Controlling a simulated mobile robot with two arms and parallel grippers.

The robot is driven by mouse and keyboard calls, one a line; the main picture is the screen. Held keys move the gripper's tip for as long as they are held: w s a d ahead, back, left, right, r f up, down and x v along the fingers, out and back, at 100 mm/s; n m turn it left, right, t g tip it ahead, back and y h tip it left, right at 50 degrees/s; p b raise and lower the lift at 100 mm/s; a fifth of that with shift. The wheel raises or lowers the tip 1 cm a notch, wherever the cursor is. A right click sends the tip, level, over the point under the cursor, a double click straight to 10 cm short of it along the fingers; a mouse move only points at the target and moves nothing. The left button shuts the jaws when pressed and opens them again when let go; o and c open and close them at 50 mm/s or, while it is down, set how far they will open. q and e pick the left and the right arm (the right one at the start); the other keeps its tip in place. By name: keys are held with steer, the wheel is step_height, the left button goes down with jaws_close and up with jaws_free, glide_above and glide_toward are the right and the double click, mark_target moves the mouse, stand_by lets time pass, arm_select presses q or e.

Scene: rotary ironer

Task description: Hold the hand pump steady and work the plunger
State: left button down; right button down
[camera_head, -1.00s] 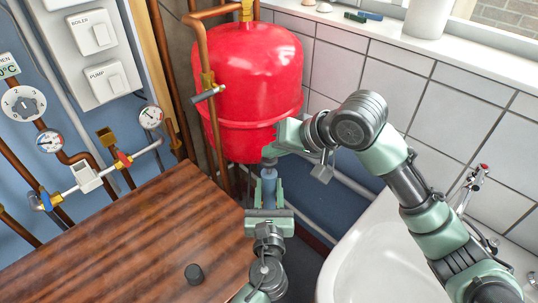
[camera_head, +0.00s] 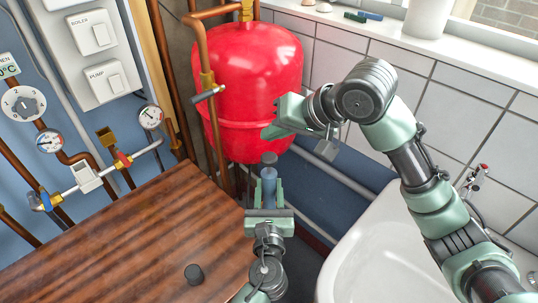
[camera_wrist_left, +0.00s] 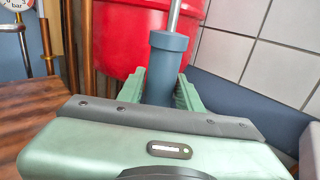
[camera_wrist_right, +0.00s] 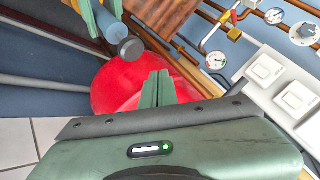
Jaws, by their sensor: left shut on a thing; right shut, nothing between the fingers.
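The hand pump has a blue-grey barrel (camera_head: 268,188) and a dark plunger knob (camera_head: 269,158) on top. My left gripper (camera_head: 267,200) is shut on the barrel and holds it roughly upright beside the wooden top. The left wrist view shows the barrel (camera_wrist_left: 167,68) between the green fingers, with a bare metal rod (camera_wrist_left: 174,16) rising out of the frame. My right gripper (camera_head: 271,132) is shut and empty just above the knob, apart from it. In the right wrist view the knob (camera_wrist_right: 131,48) is beside the closed fingertips (camera_wrist_right: 158,84).
A red tank (camera_head: 248,85) stands close behind both grippers. Copper pipes (camera_head: 206,60) run at its left. A wooden top (camera_head: 130,245) with a small dark cylinder (camera_head: 194,273) lies at left. A white basin (camera_head: 375,255) is at right.

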mark_target(273, 158)
steer(key=shift+r, duration=1.05)
stand_by(1.7)
step_height(273, 158, up, 4)
steer(key=shift+f, duration=0.15)
steer(key=shift+f, duration=0.1)
steer(key=shift+f, duration=4.3)
steer(key=shift+f, duration=0.1)
steer(key=shift+f, duration=0.3)
